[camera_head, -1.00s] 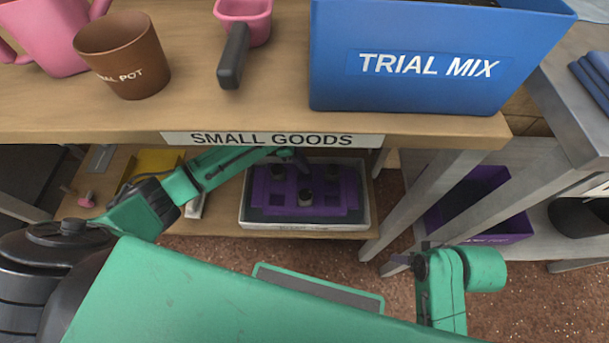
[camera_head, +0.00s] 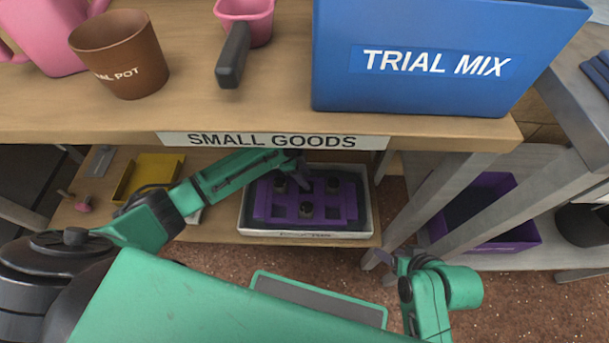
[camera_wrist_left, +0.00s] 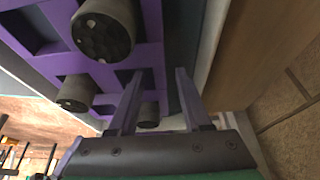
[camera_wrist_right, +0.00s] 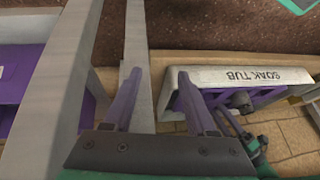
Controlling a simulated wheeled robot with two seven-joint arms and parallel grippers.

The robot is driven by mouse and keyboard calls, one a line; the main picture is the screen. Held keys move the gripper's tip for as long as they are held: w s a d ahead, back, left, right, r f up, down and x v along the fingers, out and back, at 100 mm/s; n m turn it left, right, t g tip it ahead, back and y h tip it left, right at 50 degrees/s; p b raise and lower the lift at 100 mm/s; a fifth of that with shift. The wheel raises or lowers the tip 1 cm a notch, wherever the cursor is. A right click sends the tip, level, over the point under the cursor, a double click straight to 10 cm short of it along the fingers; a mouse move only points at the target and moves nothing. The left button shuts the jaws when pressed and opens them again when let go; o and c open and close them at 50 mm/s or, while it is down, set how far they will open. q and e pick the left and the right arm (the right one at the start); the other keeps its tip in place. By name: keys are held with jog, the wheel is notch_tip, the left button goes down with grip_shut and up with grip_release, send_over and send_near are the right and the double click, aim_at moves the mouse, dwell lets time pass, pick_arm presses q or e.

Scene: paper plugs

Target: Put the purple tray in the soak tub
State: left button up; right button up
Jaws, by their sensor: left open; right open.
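The purple tray (camera_head: 318,214) lies inside the rim of the white soak tub (camera_head: 245,222) on the lower shelf and looks roughly level. It holds several dark round plugs. I cannot tell whether it rests on the tub floor. My left gripper (camera_head: 303,172) is at the tray's back part. In the left wrist view, the fingers (camera_wrist_left: 157,78) are open and empty, over the tray's edge (camera_wrist_left: 150,25). My right gripper (camera_head: 383,260) is open and empty, right of and apart from the tub. The right wrist view shows the tub's label (camera_wrist_right: 250,76).
The upper shelf, with a blue TRIAL MIX box (camera_head: 430,85), a brown pot (camera_head: 125,60) and a pink scoop (camera_head: 250,20), overhangs the tub. A yellow tray (camera_head: 152,172) lies left on the lower shelf. Grey table legs (camera_head: 440,195) and a purple bin (camera_head: 500,235) stand right.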

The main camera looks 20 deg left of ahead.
pick_arm(q)
jog(key=p+v, duration=0.2)
jog(key=v, duration=0.4)
jog(key=shift+a+r+p, duration=0.1)
jog(key=shift+r+p, duration=0.1)
jog(key=shift+p, duration=0.15)
pick_arm(e)
jog(key=s+d+r+g+h, duration=0.2)
jog(key=s+d+r+g, duration=0.1)
jog(key=s+d+r, duration=0.15)
pick_arm(q)
jog(key=p+v, duration=0.1)
jog(key=v, duration=0.4)
jog(key=shift+a+r+p, duration=0.2)
jog(key=shift+r+p, duration=0.1)
jog(key=shift+p, duration=0.05)
pick_arm(e)
jog(key=shift+m, duration=0.4)
jog(key=f, duration=0.1)
jog(key=d+f, duration=0.1)
jog(key=f, duration=0.1)
jog(key=w+f, duration=0.1)
jog(key=shift+d+f, duration=0.3)
jog(key=shift+f, duration=0.05)
pick_arm(q)
jog(key=shift+s, duration=0.1)
